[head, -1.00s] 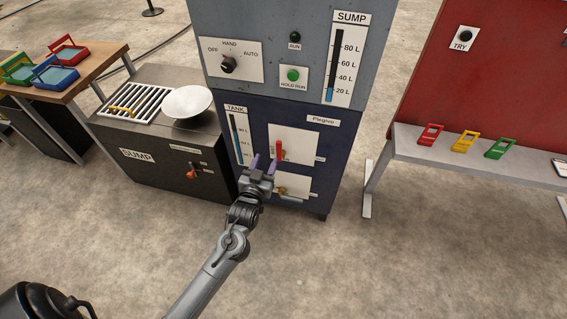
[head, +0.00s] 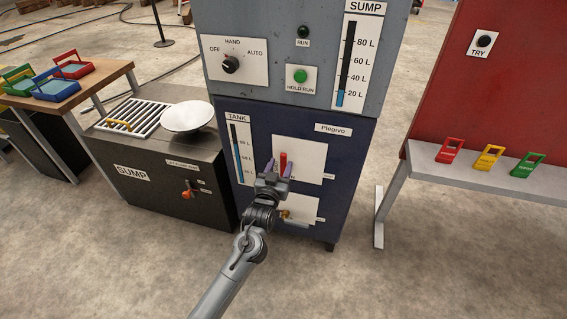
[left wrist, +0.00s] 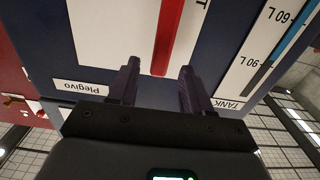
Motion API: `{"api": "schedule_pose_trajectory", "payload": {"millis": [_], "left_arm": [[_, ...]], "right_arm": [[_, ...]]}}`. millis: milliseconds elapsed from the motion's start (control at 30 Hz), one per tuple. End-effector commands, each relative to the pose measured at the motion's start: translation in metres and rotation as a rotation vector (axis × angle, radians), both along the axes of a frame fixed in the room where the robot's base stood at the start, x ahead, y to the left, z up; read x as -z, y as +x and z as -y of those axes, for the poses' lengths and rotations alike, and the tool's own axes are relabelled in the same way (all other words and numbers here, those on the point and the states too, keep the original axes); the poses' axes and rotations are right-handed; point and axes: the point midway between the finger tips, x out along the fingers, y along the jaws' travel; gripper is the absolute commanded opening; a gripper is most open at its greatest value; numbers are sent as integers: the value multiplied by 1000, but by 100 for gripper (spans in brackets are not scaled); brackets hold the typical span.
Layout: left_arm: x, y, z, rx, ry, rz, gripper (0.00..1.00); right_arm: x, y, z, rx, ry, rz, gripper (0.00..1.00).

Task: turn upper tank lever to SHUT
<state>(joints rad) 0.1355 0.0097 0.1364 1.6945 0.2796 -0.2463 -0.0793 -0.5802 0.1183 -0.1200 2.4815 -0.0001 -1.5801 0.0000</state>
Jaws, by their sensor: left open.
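The upper tank lever (head: 283,160) is a red upright bar on a white plate (head: 312,158) on the blue tank cabinet. My left gripper (head: 279,168) is open in front of it, and its purple fingers partly cover the lever's lower part. In the left wrist view, which is upside down, the red lever (left wrist: 169,35) lines up with the gap between the open fingers (left wrist: 158,82). I cannot tell whether the fingers touch it. Most of the plate's lettering is hidden or too small to read. The right gripper is not in view.
A lower plate with a small yellowish lever (head: 285,213) sits just below, partly behind my left wrist. The black sump box (head: 150,190) with an orange-handled lever (head: 188,194) stands at left. A grey bench (head: 460,172) with coloured tags stands at right. Floor between is clear.

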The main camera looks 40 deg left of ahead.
Motion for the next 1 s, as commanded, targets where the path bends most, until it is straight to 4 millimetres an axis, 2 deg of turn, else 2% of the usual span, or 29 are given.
{"api": "schedule_pose_trajectory", "payload": {"millis": [33,300,733,1000], "left_arm": [[3,8,-3,0,0,1,49],[2,35,-15,0,0,0,49],[0,41,-18,0,-1,-2,49],[0,41,-18,0,0,-1,9]], "right_arm": [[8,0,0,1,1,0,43],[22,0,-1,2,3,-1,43],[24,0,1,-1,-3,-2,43],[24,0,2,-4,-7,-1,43]]}}
